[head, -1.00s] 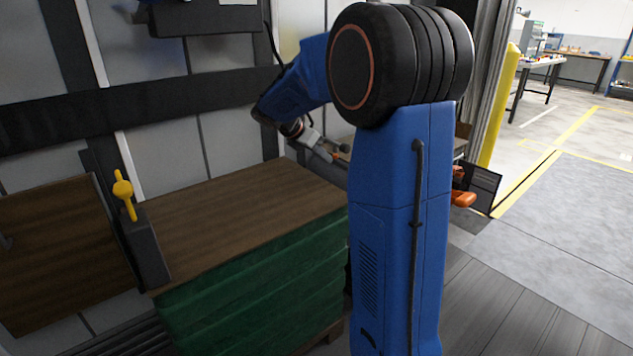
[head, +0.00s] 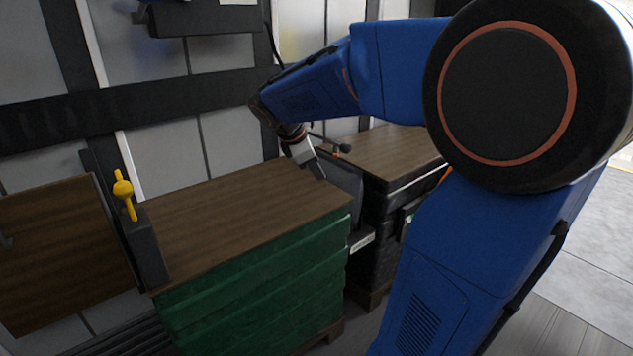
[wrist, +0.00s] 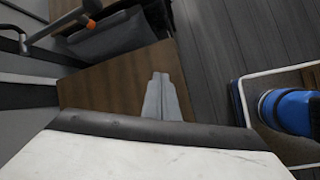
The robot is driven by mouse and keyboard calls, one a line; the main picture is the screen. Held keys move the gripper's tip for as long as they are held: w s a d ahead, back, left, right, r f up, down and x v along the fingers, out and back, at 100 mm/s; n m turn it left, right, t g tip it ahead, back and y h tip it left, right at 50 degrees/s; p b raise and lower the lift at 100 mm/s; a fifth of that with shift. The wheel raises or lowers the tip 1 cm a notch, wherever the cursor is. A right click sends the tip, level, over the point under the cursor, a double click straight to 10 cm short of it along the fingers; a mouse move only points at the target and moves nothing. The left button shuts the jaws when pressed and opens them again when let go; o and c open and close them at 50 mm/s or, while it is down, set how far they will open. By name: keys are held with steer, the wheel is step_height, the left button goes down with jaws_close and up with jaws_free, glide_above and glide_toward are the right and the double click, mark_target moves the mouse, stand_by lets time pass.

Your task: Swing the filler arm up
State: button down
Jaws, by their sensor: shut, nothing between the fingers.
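A thin grey bar with an orange collar and dark knob (head: 340,148) stands above a grey panel (head: 345,183) between two loads; it looks like the filler arm, though I cannot be sure. My gripper (head: 319,174) is shut and empty, tilted down just left of the panel in the head view. In the wrist view my closed fingers (wrist: 160,76) are over the wooden top, apart from the bar.
A wooden top (head: 235,210) on green crates (head: 255,290) lies below my gripper. A second wooden top (head: 395,150) on dark crates stands beyond the panel. A yellow lever (head: 123,188) on a dark post stands at left. Wall rails run behind.

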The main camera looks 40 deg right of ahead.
steer(key=shift+s+a+f+m+y, duration=0.2)
steer(key=shift+s+a+m, duration=0.3)
steer(key=shift+s+a, duration=0.35)
steer(key=shift+s+a+f+m+y, duration=0.1)
steer(key=shift+s+a+m+y, duration=0.2)
steer(key=shift+s+a+m, duration=0.55)
steer(key=shift+s+d+n+t, duration=0.2)
steer(key=shift+n+t, duration=0.1)
steer(key=shift+n, duration=0.05)
